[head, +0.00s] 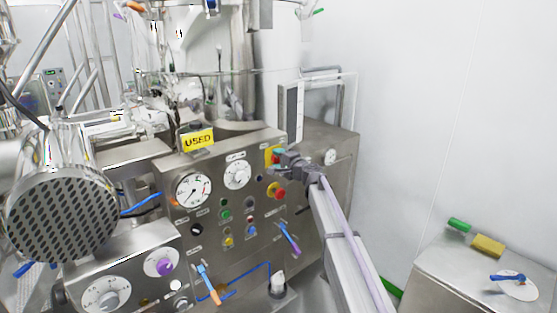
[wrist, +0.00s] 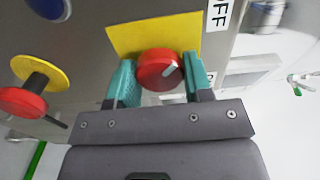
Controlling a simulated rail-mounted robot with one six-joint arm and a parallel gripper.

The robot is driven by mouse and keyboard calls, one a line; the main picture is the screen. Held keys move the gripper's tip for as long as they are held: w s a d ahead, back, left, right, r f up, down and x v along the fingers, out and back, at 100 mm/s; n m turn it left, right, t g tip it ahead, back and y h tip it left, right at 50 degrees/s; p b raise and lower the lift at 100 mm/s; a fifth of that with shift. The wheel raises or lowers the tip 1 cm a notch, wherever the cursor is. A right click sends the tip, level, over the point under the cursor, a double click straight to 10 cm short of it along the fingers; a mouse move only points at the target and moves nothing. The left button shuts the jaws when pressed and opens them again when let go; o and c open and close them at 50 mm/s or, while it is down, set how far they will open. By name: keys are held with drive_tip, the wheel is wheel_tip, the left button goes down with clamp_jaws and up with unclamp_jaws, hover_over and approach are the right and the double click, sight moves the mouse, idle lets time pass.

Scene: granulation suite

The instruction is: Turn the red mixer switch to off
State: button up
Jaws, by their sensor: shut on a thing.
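A white "OFF" label (wrist: 221,16) lies to the upper right of the plate. My gripper (wrist: 160,76) has its teal fingers on both sides of the knob, shut on it. In the head view my gripper (head: 278,157) is at the upper right of the steel control panel and mostly hides the switch; part of the yellow plate (head: 268,153) shows.
A red mushroom button on a yellow disc (wrist: 46,75) sits close beside the switch; it also shows in the head view (head: 277,191). Dials, coloured buttons and a yellow "USED" sign (head: 198,139) are to the left. A steel cabinet (head: 440,278) stands at the lower right.

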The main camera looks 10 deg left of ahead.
drive_tip(key=o, duration=0.9)
drive_tip(key=v, duration=1)
drive_tip(key=shift+s+d, duration=0.25)
